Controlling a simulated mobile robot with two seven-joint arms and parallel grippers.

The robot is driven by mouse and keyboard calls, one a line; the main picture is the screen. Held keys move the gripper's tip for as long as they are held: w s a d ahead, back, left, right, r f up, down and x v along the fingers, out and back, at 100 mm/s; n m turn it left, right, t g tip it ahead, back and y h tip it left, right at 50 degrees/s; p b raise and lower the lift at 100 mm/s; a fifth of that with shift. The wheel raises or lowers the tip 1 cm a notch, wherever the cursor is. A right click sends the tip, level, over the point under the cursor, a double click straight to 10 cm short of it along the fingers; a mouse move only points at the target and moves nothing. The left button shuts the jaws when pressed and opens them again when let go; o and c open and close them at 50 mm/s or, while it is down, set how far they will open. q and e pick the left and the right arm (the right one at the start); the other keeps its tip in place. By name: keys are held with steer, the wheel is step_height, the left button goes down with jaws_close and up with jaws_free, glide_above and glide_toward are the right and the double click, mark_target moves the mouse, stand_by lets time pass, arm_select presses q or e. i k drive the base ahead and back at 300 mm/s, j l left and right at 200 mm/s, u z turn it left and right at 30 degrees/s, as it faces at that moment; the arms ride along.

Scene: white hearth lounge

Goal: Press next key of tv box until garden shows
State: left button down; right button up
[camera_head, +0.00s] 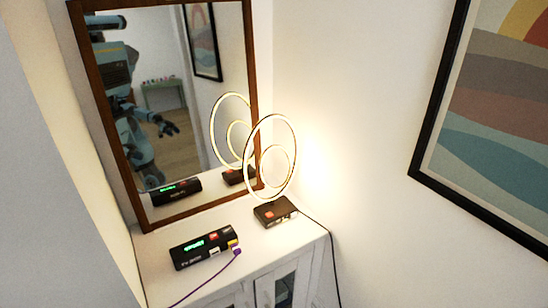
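A black box with a lit green display (203,247), which looks like the tv box, sits on the white cabinet top (160,262). It has a red key, a pale key and a yellow part at its right end. The display's word and the key labels are too small to read surely. A purple cord (208,279) ends at a purple plug beside its right end. Neither of my grippers shows directly. The mirror (170,100) reflects my body and a gripper-like hand, whose side I cannot tell.
A second black box (275,211) with a red key stands behind to the right, by a lit ring lamp (271,157). A dark cable runs down the cabinet's right side. A framed picture (490,130) hangs on the right wall. Cabinet top before the mirror is partly bare.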

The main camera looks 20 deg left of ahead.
mark_target(228, 231)
steer(key=u, duration=1.1)
